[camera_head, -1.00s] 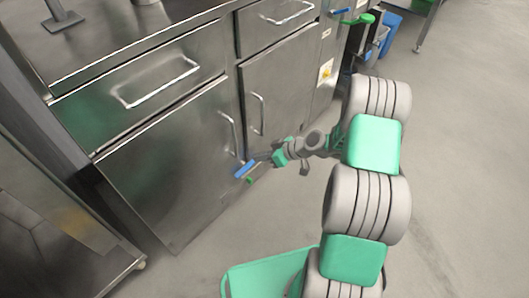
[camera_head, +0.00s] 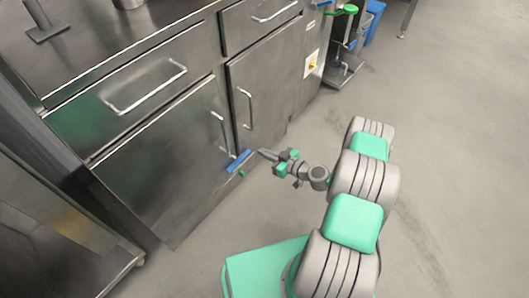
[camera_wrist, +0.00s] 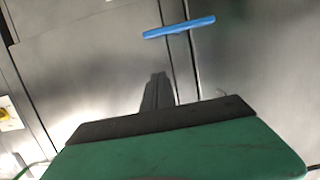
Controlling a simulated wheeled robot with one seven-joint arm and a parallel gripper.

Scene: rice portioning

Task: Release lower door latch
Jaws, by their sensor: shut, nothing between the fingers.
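The lower door latch is a blue bar (camera_head: 238,160) low on the steel cabinet front, near the seam between two doors. In the wrist view the blue bar (camera_wrist: 179,27) lies slightly tilted across the seam, above the fingertips in the picture. My gripper (camera_head: 263,153) is just right of the bar in the head view, and a gap shows between them. Its fingers (camera_wrist: 157,90) are shut and empty in the wrist view. A small green piece (camera_head: 242,173) shows below the bar.
The left door (camera_head: 165,160) and right door (camera_head: 265,90) have vertical handles. A drawer (camera_head: 140,90) sits above the left door. Another steel unit (camera_head: 60,220) stands at the left. Grey floor (camera_head: 440,150) is free at the right.

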